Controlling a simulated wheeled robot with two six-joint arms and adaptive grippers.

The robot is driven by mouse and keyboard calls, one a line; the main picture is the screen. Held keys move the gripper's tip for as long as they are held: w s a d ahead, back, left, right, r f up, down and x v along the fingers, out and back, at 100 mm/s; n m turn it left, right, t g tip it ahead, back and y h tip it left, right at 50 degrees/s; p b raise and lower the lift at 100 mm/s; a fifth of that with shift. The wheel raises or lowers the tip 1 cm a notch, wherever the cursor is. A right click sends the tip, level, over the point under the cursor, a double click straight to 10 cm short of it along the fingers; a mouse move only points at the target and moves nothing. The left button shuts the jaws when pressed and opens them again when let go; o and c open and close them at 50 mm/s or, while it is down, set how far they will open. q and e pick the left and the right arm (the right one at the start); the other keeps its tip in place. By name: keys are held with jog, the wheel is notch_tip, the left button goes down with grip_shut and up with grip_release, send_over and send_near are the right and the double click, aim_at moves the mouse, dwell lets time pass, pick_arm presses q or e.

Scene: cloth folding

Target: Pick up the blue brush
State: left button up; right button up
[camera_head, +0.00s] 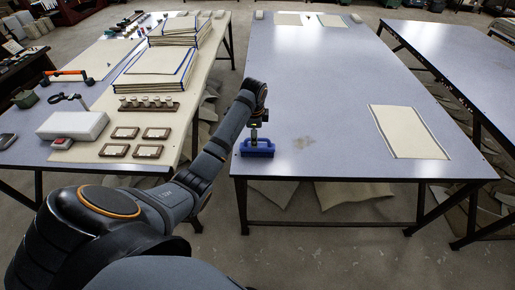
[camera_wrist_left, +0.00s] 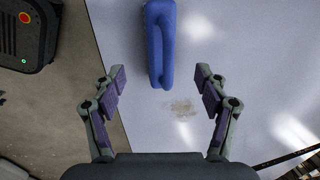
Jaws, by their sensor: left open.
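The blue brush (camera_head: 257,148) lies at the near left corner of the middle table (camera_head: 320,100). In the left wrist view the blue brush (camera_wrist_left: 158,45) stands ahead of the fingers, centred between them and slightly beyond their tips. My left gripper (camera_head: 254,130) hangs just above the brush in the head view, pointing down. In the wrist view my left gripper (camera_wrist_left: 160,83) is open with nothing between its fingers. Whether it touches the brush cannot be told. My right gripper is not in view.
A beige cloth (camera_head: 409,132) lies on the right of the middle table, with two more at its far end. The left table holds stacked cloths (camera_head: 155,68), a white device (camera_head: 73,125) and small framed pieces. The middle table's centre is clear except for a stain.

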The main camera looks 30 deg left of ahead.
aim_at(256, 149)
pick_arm(q)
jog(key=f, duration=0.4)
jog(key=shift+w, duration=0.25)
jog(key=shift+w+a+f, duration=0.15)
jog(key=shift+a+f, duration=0.05)
jog(key=shift+f, duration=0.5)
jog(key=f, duration=0.2)
jog(key=w+f, duration=0.1)
jog(key=shift+a+f, duration=0.2)
jog(key=shift+f, duration=0.5)
jog(key=c, duration=1.4)
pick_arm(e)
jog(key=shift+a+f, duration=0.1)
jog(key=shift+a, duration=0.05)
pick_arm(q)
jog(key=shift+r, duration=0.15)
